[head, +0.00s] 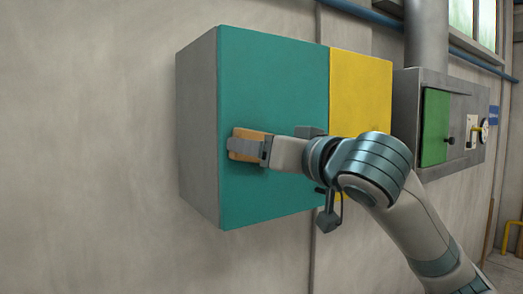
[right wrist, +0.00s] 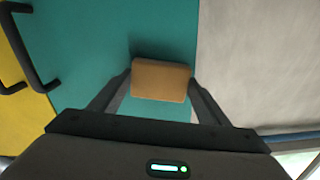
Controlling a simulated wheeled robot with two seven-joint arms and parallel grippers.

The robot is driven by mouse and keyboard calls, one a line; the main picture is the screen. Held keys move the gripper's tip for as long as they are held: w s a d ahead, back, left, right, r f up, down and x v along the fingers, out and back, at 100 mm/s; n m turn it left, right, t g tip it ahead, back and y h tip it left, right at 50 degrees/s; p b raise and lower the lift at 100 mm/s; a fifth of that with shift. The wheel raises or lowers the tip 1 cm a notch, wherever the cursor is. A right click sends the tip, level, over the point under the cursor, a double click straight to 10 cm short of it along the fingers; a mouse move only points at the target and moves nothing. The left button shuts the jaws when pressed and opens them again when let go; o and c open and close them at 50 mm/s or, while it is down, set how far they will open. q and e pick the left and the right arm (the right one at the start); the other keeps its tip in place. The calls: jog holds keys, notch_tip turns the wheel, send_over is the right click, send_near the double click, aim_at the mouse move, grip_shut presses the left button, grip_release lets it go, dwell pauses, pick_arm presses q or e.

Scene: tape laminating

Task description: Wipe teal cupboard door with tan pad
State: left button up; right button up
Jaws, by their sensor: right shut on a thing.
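The teal cupboard door (head: 270,85) is the left door of a grey wall cupboard, and it appears shut. It also fills much of the right wrist view (right wrist: 90,50). My right gripper (head: 262,149) is shut on the tan pad (head: 243,145), at the lower left part of the teal door. In the right wrist view the pad (right wrist: 160,80) sits between the two fingers, close against the teal surface near the door's edge. Whether it touches cannot be told for certain. My left gripper is not in view.
A yellow door (head: 360,95) adjoins the teal one on the right. Dark handles (right wrist: 35,60) stand out near the seam between the doors. A grey metal unit with a green door (head: 435,127) is farther right. Bare wall (head: 90,130) lies to the left.

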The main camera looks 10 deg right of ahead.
jog(key=shift+w+d, duration=0.1)
jog(key=shift+d, duration=0.05)
jog(key=shift+w+d, duration=0.35)
jog(key=shift+d, duration=0.45)
jog(key=shift+w+d, duration=0.3)
jog(key=shift+d, duration=0.5)
jog(key=shift+d, duration=0.1)
jog(key=shift+w+d, duration=0.35)
jog(key=shift+d, duration=0.5)
jog(key=shift+w+d, duration=0.35)
jog(key=shift+d, duration=0.5)
jog(key=d, duration=0.1)
jog(key=w+d, duration=0.1)
jog(key=d, duration=0.1)
jog(key=shift+w+d+p, duration=0.2)
jog(key=shift+w+p, duration=0.05)
jog(key=shift+p, duration=0.05)
jog(key=shift+s, duration=0.1)
